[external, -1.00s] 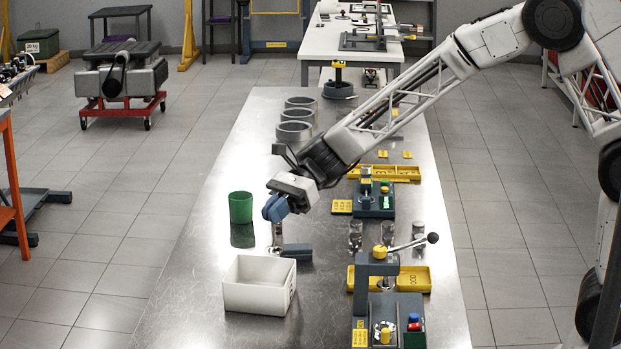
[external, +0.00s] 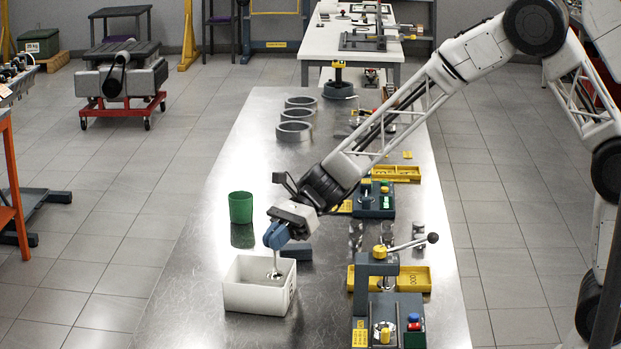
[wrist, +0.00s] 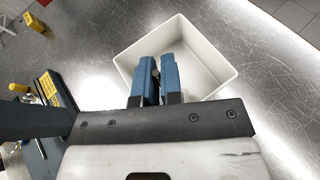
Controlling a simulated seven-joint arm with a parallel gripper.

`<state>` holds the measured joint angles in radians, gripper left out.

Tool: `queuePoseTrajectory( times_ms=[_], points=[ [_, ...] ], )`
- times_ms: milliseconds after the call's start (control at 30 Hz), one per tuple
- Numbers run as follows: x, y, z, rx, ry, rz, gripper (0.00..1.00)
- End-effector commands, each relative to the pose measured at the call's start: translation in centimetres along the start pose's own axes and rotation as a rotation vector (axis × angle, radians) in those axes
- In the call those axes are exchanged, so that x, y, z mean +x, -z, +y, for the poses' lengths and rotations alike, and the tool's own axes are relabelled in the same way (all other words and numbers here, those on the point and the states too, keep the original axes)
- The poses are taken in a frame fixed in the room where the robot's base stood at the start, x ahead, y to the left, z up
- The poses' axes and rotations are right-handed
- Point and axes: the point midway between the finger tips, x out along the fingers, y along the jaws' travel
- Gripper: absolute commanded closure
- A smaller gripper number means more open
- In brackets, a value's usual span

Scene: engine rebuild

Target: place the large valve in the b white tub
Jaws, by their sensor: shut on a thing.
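My gripper (external: 277,237) is shut on the large valve (external: 275,268), a silvery metal stem with a wide flat head at its lower end. The valve hangs roughly upright with its head inside the opening of the white tub (external: 254,300); I cannot tell whether it touches the floor of the tub. In the wrist view the blue fingers (wrist: 159,75) reach over the tub (wrist: 222,78), with the dark end of the valve (wrist: 156,72) between them and the rest of it hidden.
A green cup (external: 241,208) stands behind the tub. A dark grey block (external: 297,252) lies just behind the tub's right side. A lever press (external: 375,270) and yellow trays (external: 414,279) stand to the right. The bench left of the tub is bare.

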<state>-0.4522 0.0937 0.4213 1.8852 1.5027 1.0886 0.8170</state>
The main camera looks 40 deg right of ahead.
Motion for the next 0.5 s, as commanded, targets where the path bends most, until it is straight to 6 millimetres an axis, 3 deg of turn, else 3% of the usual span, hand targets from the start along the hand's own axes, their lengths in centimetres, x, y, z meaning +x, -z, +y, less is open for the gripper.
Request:
queuePoseTrajectory(
  times_ms=[267, 500],
  points=[
    [0.1, 0.3, 0.0, 0.001, 0.000, 0.000, 1.00],
    [1.0, 2.5, 0.0, 0.002, 0.000, 0.000, 1.00]
  ],
)
